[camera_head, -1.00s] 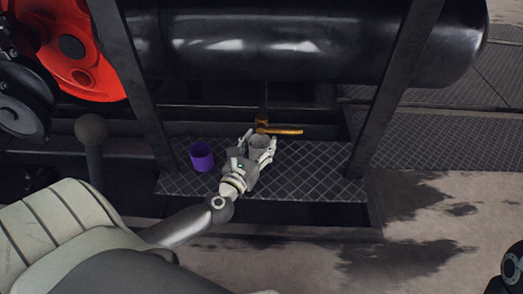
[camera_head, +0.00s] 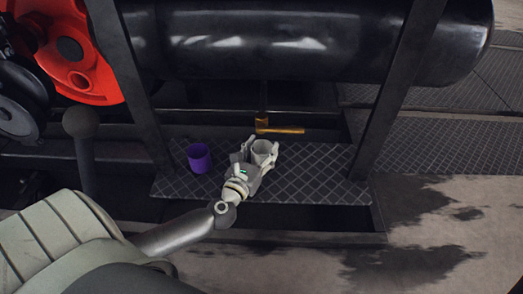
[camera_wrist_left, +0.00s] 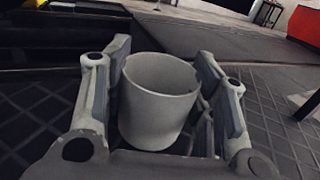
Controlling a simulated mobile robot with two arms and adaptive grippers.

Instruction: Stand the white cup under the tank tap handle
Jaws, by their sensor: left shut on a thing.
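The white cup (camera_head: 262,148) is upright between the fingers of my left gripper (camera_head: 260,148), at the shelf under the black tank. In the left wrist view the cup (camera_wrist_left: 156,105) fills the space between the two fingers of the gripper (camera_wrist_left: 160,90), which is shut on it. I cannot tell whether its base touches the shelf. The tank tap handle (camera_head: 284,130), a brass-coloured lever, sits just behind and above the cup in the head view. The tap body (camera_head: 262,121) hangs below the tank (camera_head: 300,40). My right gripper is not in view.
A purple cup (camera_head: 199,158) stands on the patterned metal shelf (camera_head: 320,180), left of my gripper. Dark slanted posts (camera_head: 402,85) flank the shelf on both sides. The shelf's right part is clear. A red wheel (camera_head: 75,50) is at the upper left.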

